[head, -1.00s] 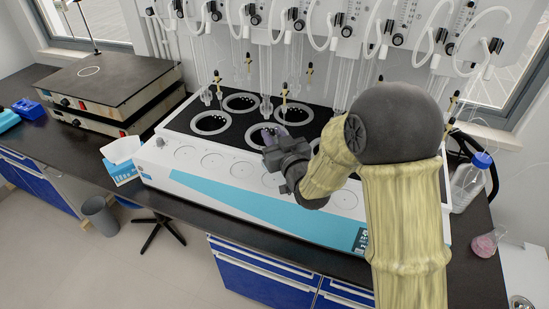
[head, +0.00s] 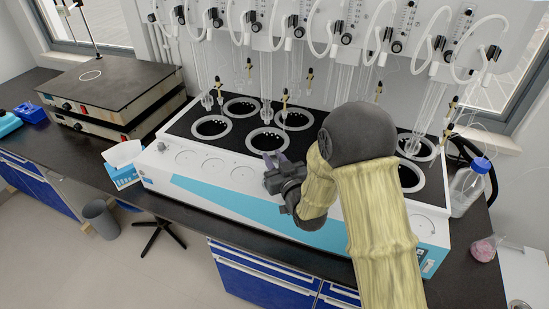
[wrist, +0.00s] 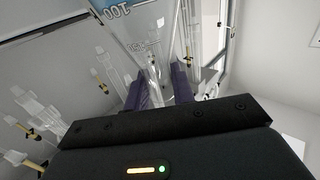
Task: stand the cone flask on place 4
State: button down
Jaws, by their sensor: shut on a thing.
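My gripper (head: 274,160) is over the front edge of the white multi-place heater (head: 215,193), with its purple fingers pointing away from me. In the wrist view the gripper (wrist: 160,85) is shut on the narrow part of a clear glass cone flask (wrist: 140,30), which widens away from the fingers and carries a 100 mark. In the head view the clear glass cannot be made out. The heater has round wells (head: 211,127) in its black top and flat round marks (head: 216,165) along its white front ledge. No place numbers are readable.
Glass tubes and hoses hang above the wells from a white rack (head: 300,22). A blue-capped bottle (head: 468,185) and a flask with pink contents (head: 484,250) stand at the right. A tissue box (head: 122,165) and hot plates (head: 110,90) are at the left.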

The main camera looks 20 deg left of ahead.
jog(key=c, duration=1.6)
grip_release()
jog(key=shift+f, duration=0.1)
jog(key=o, duration=0.4)
jog(key=shift+r, duration=0.25)
jog(key=shift+s+d+f, duration=0.15)
jog(key=shift+s+d, duration=0.05)
jog(key=shift+s, duration=0.05)
jog(key=v, duration=0.9)
jog(key=shift+w+r, duration=0.1)
jog(key=shift+r, duration=0.1)
